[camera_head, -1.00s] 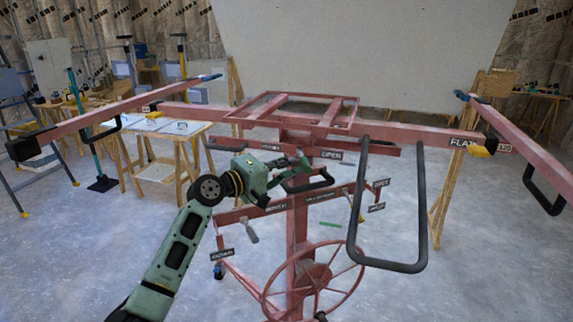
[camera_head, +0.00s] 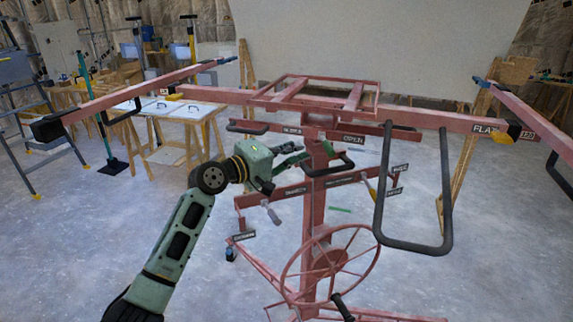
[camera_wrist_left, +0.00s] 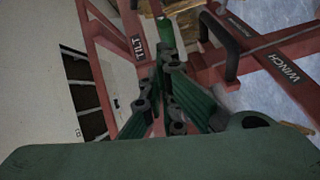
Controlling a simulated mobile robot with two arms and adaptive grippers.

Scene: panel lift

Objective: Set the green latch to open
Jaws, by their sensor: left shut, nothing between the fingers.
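The green latch (camera_head: 328,148) shows as a small green piece on the red lift's column, left of and slightly below the OPEN label (camera_head: 354,139). In the left wrist view a green bar (camera_wrist_left: 164,32) beside the TILT label (camera_wrist_left: 138,48), beyond the fingers, looks like the same latch. My left gripper (camera_head: 302,154) is shut and empty, just left of the latch in the head view. I cannot tell whether its fingertips touch it. The green fingers (camera_wrist_left: 161,62) fill the middle of the wrist view and partly hide what lies behind. My right gripper is not in view.
A black handle (camera_head: 330,166) juts out just below the fingers. A large black loop (camera_head: 447,200) hangs at the right. The red wheel (camera_head: 330,262) is below. Red crossbars spread to both sides. A white-topped trestle table (camera_head: 195,110) stands at the back left.

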